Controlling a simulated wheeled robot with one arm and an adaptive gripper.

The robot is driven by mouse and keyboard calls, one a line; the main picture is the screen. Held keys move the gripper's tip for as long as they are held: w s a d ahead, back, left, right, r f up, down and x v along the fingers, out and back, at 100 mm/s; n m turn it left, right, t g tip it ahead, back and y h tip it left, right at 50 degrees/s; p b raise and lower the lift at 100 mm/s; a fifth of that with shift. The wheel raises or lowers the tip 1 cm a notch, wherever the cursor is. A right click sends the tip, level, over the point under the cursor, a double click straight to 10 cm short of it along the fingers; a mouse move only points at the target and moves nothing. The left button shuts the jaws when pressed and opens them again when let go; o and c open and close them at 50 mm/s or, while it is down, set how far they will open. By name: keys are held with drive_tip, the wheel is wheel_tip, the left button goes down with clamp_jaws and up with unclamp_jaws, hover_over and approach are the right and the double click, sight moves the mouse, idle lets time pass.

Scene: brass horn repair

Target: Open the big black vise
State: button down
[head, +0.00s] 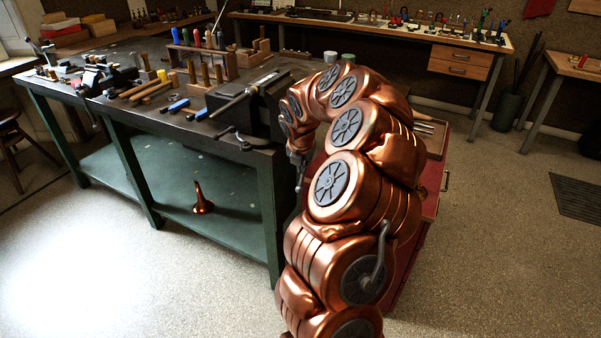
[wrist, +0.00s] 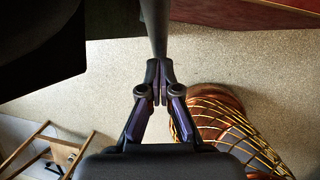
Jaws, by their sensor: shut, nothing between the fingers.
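The big black vise (head: 262,104) is mounted at the front right corner of the workbench. Its long handle bar (head: 232,103) slants along its left side. My copper-coloured arm covers the vise's right end. My gripper (head: 299,183) hangs beside the bench's right front corner, low and to the right of the vise, partly hidden by my arm. In the wrist view my gripper (wrist: 160,85) is shut and its fingertips meet. A dark bar (wrist: 153,28) runs down from the top edge to just at the fingertips; I cannot tell whether they touch. A large black mass fills the upper left there.
The dark-topped workbench (head: 130,112) holds several tools and a smaller vise (head: 105,76). A brass bell-shaped piece (head: 203,197) stands on its lower shelf. A red cabinet (head: 432,207) is behind my arm. A wooden stool (wrist: 50,150) shows at lower left.

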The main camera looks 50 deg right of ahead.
drive_tip(key=shift+w+d+f+t+h+b, duration=0.15)
drive_tip(key=shift+d+f+t+h+b, duration=0.15)
drive_tip(key=shift+d+f+h+b, duration=0.55)
drive_tip(key=shift+a+r, duration=0.4)
drive_tip(key=shift+s+a+r+y, duration=0.15)
drive_tip(key=shift+s+a+y, duration=0.15)
drive_tip(key=shift+a, duration=0.2)
drive_tip(key=a+v, duration=0.1)
drive_tip(key=v, duration=1)
drive_tip(key=shift+s+a+b, duration=0.3)
drive_tip(key=shift+s+a, duration=0.1)
drive_tip(key=shift+a, duration=0.05)
